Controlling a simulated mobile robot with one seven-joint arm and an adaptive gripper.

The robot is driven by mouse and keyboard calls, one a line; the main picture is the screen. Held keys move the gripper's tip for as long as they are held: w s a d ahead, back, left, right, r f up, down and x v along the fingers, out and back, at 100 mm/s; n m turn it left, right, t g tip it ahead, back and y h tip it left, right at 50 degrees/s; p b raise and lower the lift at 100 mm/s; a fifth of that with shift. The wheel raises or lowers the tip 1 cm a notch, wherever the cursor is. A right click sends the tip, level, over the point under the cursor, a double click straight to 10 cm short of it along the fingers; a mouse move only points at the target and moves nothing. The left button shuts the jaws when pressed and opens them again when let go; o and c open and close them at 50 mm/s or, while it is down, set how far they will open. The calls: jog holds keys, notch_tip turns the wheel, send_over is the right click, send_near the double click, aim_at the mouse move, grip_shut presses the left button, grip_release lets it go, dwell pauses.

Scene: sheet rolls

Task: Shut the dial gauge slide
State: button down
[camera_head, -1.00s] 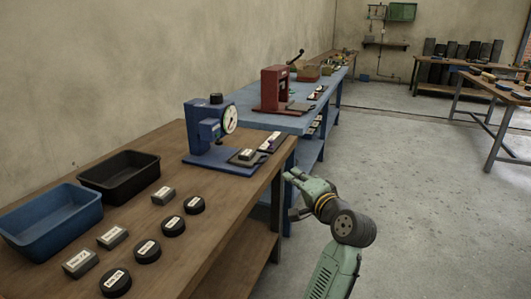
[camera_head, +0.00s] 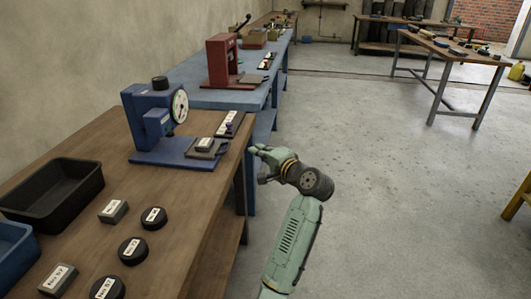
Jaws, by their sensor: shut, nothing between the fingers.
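The blue dial gauge (camera_head: 150,112) stands on the wooden bench, with a round white dial on its right side and a blue base plate (camera_head: 160,159). Its slide (camera_head: 205,148) is a grey plate at the right end of the base, near the bench's right edge, with a labelled block (camera_head: 205,144) on it. The slide sits out to the right, apart from the gauge column. My gripper (camera_head: 256,163) is shut and empty, just right of the bench edge and a little right of and below the slide. It does not appear to touch the slide.
A labelled strip (camera_head: 229,124) lies behind the slide. A black bin (camera_head: 52,190), a blue bin (camera_head: 12,250) and several labelled discs and blocks are on the near bench. A red press (camera_head: 222,62) stands on the blue bench behind. The floor (camera_head: 370,170) to the right is clear.

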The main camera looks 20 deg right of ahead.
aim_at(213, 144)
jog(key=w+a+f+p, duration=0.1)
jog(key=w+a, duration=0.3)
jog(key=w, duration=0.1)
jog(key=shift+w+f+p, duration=0.15)
jog(key=shift+w+p, duration=0.05)
jog(key=shift+p, duration=0.2)
jog(key=w+a, duration=0.1)
jog(key=a, duration=0.1)
jog(key=w+a, duration=0.3)
jog(key=a, duration=0.1)
jog(key=shift+w+a+p, duration=0.3)
jog(key=shift+a+p, duration=0.05)
